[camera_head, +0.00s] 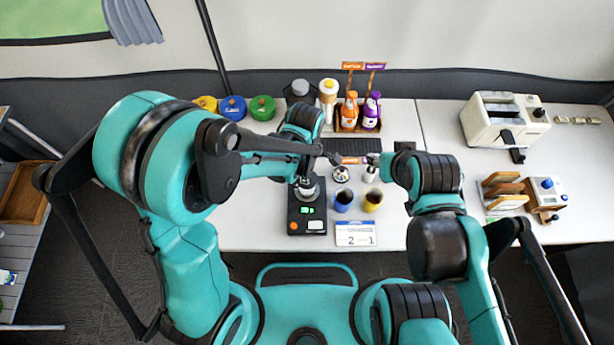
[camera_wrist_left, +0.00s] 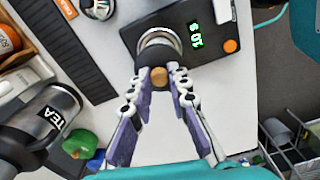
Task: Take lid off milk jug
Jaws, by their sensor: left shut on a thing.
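A round steel milk jug (camera_wrist_left: 160,42) sits on the black scale (camera_wrist_left: 205,22) in the left wrist view. It also shows in the head view (camera_head: 308,188), partly hidden by my left arm. A wooden lid knob (camera_wrist_left: 159,77) is in front of it. My left gripper (camera_wrist_left: 160,83) is shut on this knob from two sides. I cannot tell whether the lid still touches the jug's rim. My right gripper (camera_head: 371,159) is over the counter, to the right of the jug and apart from it. Its jaws are too small to read.
A blue cup (camera_head: 343,200) and a yellow cup (camera_head: 372,201) stand right of the scale. A calendar card (camera_head: 355,234) is at the front edge. Syrup bottles (camera_head: 349,111) and colored canisters (camera_head: 262,108) stand behind. A toaster (camera_head: 500,122) is at the right.

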